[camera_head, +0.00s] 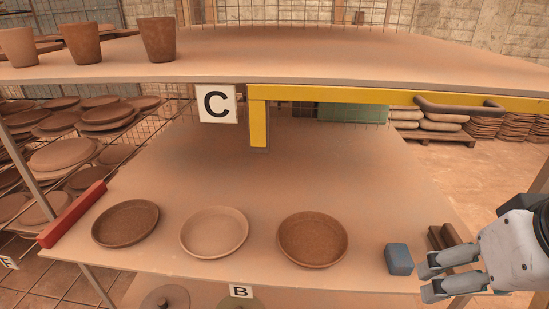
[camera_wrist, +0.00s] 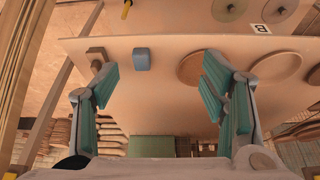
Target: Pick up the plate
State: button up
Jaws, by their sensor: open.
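Three round shallow plates lie in a row on the shelf board: a dark brown plate (camera_head: 125,223) at left, a pale tan plate (camera_head: 214,232) in the middle, and a reddish-brown plate (camera_head: 312,239) at right. My gripper (camera_head: 432,277) is at the right, beyond the blue block, apart from all plates. In the wrist view my gripper (camera_wrist: 160,82) is open, with nothing held between its fingers. There the reddish-brown plate (camera_wrist: 190,68) is partly hidden by the right finger, and the pale tan plate (camera_wrist: 277,67) shows farther right.
A blue block (camera_head: 399,259) and brown blocks (camera_head: 440,237) sit near the shelf's right end. A red bar (camera_head: 72,214) lies at its left edge. An upper board (camera_head: 300,55) with several cups and a yellow beam (camera_head: 350,95) overhang. The shelf behind the plates is clear.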

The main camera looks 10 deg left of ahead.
aim_at(214, 232)
jog(key=k+j, duration=0.1)
jog(key=j, duration=0.4)
jog(key=k+j, duration=0.15)
jog(key=j, duration=0.35)
jog(key=k+j, duration=0.1)
jog(key=j, duration=0.35)
jog(key=k+j, duration=0.15)
jog(key=j, duration=0.35)
jog(key=u, duration=0.05)
